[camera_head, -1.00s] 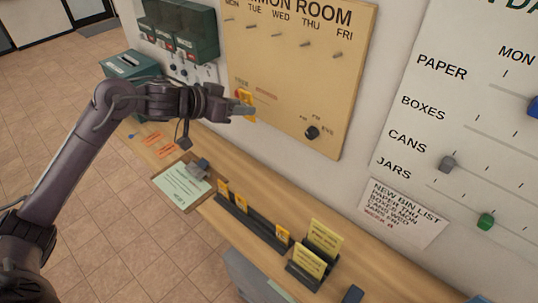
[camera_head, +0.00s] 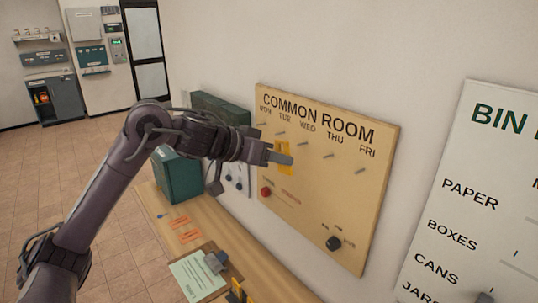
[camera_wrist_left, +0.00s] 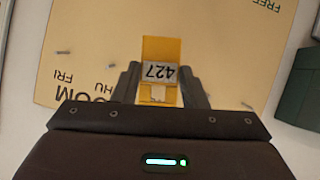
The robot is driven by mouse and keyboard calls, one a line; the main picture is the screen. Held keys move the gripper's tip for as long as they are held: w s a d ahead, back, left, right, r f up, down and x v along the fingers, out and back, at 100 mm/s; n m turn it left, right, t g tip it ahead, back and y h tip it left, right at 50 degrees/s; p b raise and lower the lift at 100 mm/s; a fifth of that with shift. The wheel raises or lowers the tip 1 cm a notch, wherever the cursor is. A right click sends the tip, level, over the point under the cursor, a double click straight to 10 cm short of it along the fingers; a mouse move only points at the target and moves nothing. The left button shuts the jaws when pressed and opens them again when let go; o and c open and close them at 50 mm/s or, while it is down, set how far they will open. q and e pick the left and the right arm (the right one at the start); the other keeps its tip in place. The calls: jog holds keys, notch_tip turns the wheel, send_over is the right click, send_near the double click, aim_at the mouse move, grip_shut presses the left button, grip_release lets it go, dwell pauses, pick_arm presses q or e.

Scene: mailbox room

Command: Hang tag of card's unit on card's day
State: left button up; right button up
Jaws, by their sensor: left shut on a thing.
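My left gripper (camera_head: 280,156) is shut on a yellow tag (camera_head: 285,168) and holds it up in front of the COMMON ROOM board (camera_head: 320,190). In the left wrist view the tag (camera_wrist_left: 160,50) reads 427, upside down, between the two fingers. The board has a row of small pegs under MON to FRI. In the head view the tag overlaps the board below the TUE peg (camera_head: 281,133) and left of the WED peg (camera_head: 303,143). Whether it touches the board is not clear. My right gripper is not in view.
A clipboard (camera_head: 190,292) with a green sheet lies on the wooden counter (camera_head: 155,205), near orange strips (camera_head: 180,222). Another yellow tag (camera_head: 238,291) shows at the bottom edge. A green box (camera_head: 178,175) stands behind my arm. The BIN board (camera_head: 470,190) is at right.

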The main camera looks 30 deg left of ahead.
aim_at(288, 152)
pick_arm(q)
jog(key=shift+w+d+f+p, duration=0.1)
jog(key=shift+w+d+p, duration=0.2)
jog(key=shift+w, duration=0.35)
jog(key=shift+w+d+r+p, duration=0.1)
jog(key=shift+w+d+p, duration=0.15)
jog(key=shift+w, duration=0.4)
jog(key=shift+w+d+f+p, duration=0.1)
jog(key=shift+w+d+p, duration=0.2)
jog(key=shift+w, duration=0.35)
jog(key=shift+a+x, duration=0.2)
jog(key=shift+x, duration=1.05)
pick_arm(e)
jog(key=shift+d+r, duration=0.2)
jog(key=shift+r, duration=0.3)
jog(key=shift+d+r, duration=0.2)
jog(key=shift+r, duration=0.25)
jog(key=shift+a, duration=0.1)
pick_arm(q)
jog(key=o, duration=1)
